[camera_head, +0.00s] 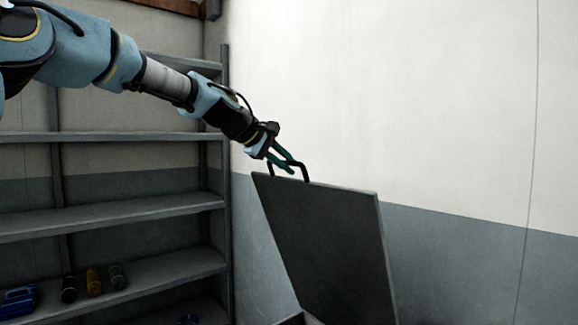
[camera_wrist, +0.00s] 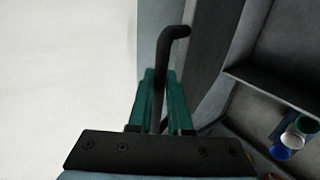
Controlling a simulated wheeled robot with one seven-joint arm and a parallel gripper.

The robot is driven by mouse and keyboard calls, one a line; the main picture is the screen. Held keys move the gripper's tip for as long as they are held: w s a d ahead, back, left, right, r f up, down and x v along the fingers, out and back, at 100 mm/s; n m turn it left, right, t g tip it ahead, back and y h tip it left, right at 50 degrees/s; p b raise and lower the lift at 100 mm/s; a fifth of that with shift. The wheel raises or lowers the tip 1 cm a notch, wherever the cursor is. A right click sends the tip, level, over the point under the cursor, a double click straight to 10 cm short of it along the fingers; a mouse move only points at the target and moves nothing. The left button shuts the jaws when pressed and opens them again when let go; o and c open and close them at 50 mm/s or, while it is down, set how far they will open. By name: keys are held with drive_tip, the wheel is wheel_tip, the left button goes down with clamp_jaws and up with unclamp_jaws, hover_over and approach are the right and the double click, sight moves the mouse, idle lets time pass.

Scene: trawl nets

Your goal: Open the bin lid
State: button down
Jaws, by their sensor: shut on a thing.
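The bin lid (camera_head: 325,245) is a dark grey flat panel. It stands raised and steeply tilted in the head view, with a black bar handle (camera_head: 305,172) on its top edge. My gripper (camera_head: 288,164) has teal fingers and is shut on this handle. In the wrist view the handle (camera_wrist: 176,34) runs between the two teal fingers of my gripper (camera_wrist: 161,88). The bin's body lies mostly below the head view; only a bit of its rim (camera_head: 292,319) shows at the bottom edge.
A grey metal shelf unit (camera_head: 120,215) stands on the left. It holds several small bottles (camera_head: 94,281) and a blue container (camera_head: 19,300). A white and grey wall (camera_head: 450,150) is behind the lid. The space right of the lid is clear.

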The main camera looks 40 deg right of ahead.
drive_tip(key=c, duration=0.8)
unclamp_jaws()
drive_tip(key=shift+c, duration=0.2)
drive_tip(key=shift+a, duration=0.1)
